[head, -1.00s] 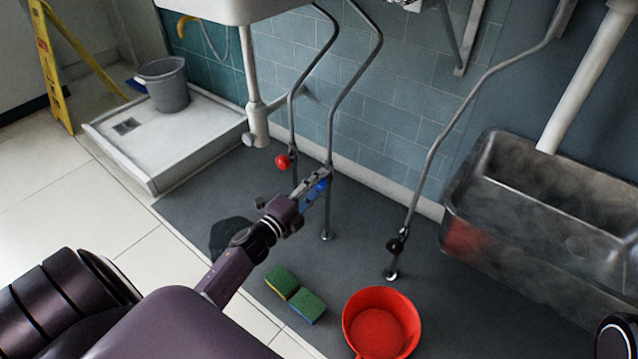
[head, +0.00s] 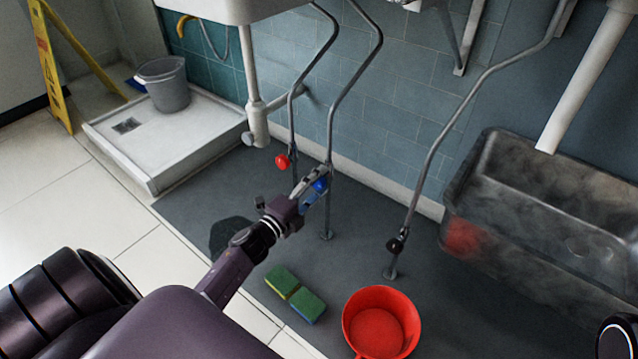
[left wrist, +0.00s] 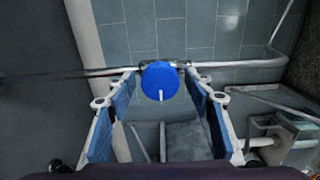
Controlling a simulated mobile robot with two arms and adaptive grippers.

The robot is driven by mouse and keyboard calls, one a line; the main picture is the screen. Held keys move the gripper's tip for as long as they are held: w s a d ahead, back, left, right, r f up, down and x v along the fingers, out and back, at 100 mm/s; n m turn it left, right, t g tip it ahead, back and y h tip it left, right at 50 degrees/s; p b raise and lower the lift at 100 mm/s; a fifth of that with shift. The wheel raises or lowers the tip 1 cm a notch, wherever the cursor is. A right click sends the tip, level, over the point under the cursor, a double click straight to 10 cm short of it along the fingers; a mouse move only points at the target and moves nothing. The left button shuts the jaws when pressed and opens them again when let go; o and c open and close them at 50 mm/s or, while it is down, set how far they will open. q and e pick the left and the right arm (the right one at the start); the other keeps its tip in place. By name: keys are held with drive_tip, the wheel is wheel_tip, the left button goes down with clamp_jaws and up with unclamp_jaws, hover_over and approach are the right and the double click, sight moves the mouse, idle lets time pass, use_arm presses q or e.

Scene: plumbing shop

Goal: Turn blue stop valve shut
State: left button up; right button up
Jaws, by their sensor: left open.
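The blue stop valve's round knob (head: 320,184) sits on the middle grey pipe under the sink. In the left wrist view the knob (left wrist: 160,78) is near the middle, with a short white mark pointing down. My left gripper (head: 313,187) is open at the knob. In the wrist view its two blue-padded fingers stand on either side of the knob, with visible gaps beside it. Whether a fingertip touches it I cannot tell.
A red-knobbed valve (head: 283,161) is on the pipe just left. A dark-knobbed valve (head: 396,244) is on the pipe to the right. A red bucket (head: 381,322) and sponges (head: 294,294) are on the floor below. A metal trough (head: 470,185) stands at right.

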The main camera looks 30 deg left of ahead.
use_arm(q)
drive_tip(key=s, duration=1.2)
drive_tip(key=shift+a, duration=0.45)
